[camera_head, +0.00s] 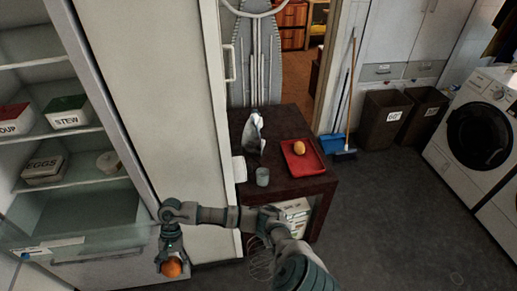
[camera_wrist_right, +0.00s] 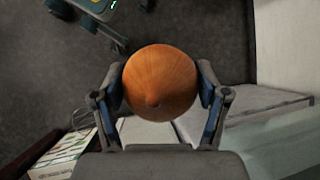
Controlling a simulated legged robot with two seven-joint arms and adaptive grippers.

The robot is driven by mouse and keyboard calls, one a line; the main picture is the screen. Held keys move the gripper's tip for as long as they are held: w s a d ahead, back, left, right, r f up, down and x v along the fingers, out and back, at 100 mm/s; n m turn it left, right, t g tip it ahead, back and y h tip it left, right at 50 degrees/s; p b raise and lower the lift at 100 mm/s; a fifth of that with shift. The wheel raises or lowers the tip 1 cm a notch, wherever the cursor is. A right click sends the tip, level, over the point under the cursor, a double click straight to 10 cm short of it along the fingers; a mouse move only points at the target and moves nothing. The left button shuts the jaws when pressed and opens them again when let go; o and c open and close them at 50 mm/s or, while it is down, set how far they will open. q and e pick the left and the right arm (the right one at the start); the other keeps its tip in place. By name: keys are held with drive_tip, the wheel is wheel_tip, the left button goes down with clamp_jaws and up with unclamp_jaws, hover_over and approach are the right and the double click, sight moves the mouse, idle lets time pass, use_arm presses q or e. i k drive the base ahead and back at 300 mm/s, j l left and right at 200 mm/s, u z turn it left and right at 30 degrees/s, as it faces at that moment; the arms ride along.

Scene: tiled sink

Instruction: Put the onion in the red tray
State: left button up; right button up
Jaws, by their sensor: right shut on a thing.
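The onion (camera_head: 172,269) is round and orange-brown. My right gripper (camera_head: 171,262) is shut on it at the lower left of the head view, in front of the cabinet. In the wrist view the onion (camera_wrist_right: 160,82) sits between both fingers of my right gripper (camera_wrist_right: 162,88), its pointed end toward the camera. The red tray (camera_head: 313,166) lies on the dark table to the right, well apart from the gripper. A small yellow-orange item (camera_head: 299,147) lies in the tray. My left gripper is not in view.
The dark red table (camera_head: 285,125) also holds a grey cup (camera_head: 263,177) and a shiny grey-white item (camera_head: 253,132). Open shelves with boxes (camera_head: 68,112) stand at left beside a tall white cabinet (camera_head: 165,90). Bins (camera_head: 385,118) and a washer (camera_head: 478,135) stand at right.

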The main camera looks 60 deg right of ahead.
sight(305, 164)
drive_tip(key=k+l, duration=0.15)
drive_tip(key=l, duration=0.2)
drive_tip(key=k+l, duration=0.15)
drive_tip(key=l, duration=0.2)
drive_tip(key=k+l, duration=0.2)
drive_tip(key=l, duration=0.15)
drive_tip(key=k+l, duration=0.15)
drive_tip(key=l, duration=0.2)
drive_tip(key=k+l, duration=0.15)
drive_tip(key=l, duration=0.15)
drive_tip(key=k+l, duration=0.15)
drive_tip(key=l, duration=0.2)
drive_tip(key=i+l, duration=0.1)
drive_tip(key=l, duration=1.35)
drive_tip(key=i, duration=0.05)
